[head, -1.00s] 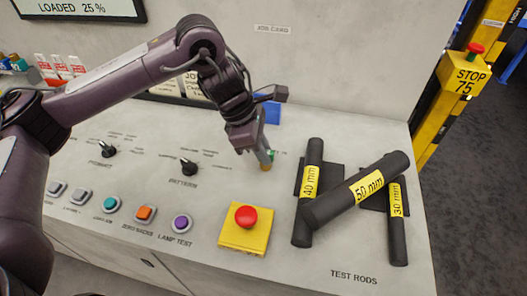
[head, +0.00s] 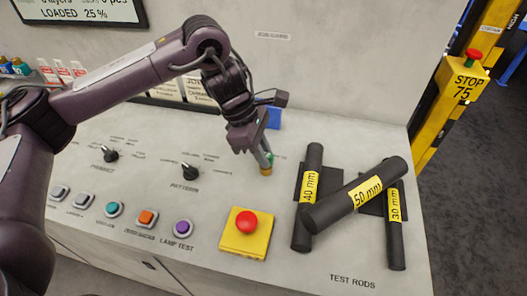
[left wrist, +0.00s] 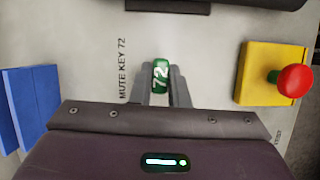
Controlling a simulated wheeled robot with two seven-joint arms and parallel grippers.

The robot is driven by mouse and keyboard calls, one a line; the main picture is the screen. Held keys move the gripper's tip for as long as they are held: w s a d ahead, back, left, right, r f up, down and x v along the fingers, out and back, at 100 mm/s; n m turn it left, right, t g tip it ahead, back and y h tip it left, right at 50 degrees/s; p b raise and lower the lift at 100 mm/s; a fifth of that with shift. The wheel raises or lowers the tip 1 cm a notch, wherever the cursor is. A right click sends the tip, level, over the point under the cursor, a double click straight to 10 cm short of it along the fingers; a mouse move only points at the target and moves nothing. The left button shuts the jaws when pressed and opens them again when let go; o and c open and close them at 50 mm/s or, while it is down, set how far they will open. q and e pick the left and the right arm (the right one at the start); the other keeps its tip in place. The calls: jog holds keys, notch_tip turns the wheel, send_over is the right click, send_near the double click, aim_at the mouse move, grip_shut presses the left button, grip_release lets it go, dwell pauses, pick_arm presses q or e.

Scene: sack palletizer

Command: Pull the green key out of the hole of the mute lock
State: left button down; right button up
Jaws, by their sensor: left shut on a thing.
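The green key (left wrist: 161,76), marked 72, sits between the two fingers of my left gripper (left wrist: 161,88) in the left wrist view, beside the printed words MUTE KEY 72. In the head view my left gripper (head: 265,157) points down at the panel and is shut on the key, which its fingers mostly hide. The brass-coloured mute lock (head: 266,171) shows just below the fingertips. I cannot tell how deep the key sits in the hole. My right gripper is not in view.
A yellow box with a red button (head: 247,223) stands in front of the lock. Black test rods (head: 355,196) lie to the right, one across the others. A blue block (head: 272,117) stands behind the gripper. Knobs and buttons (head: 147,217) are to the left.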

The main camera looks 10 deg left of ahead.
pick_arm(q)
jog(key=shift+r+p, duration=2.15)
jog(key=shift+r, duration=0.5)
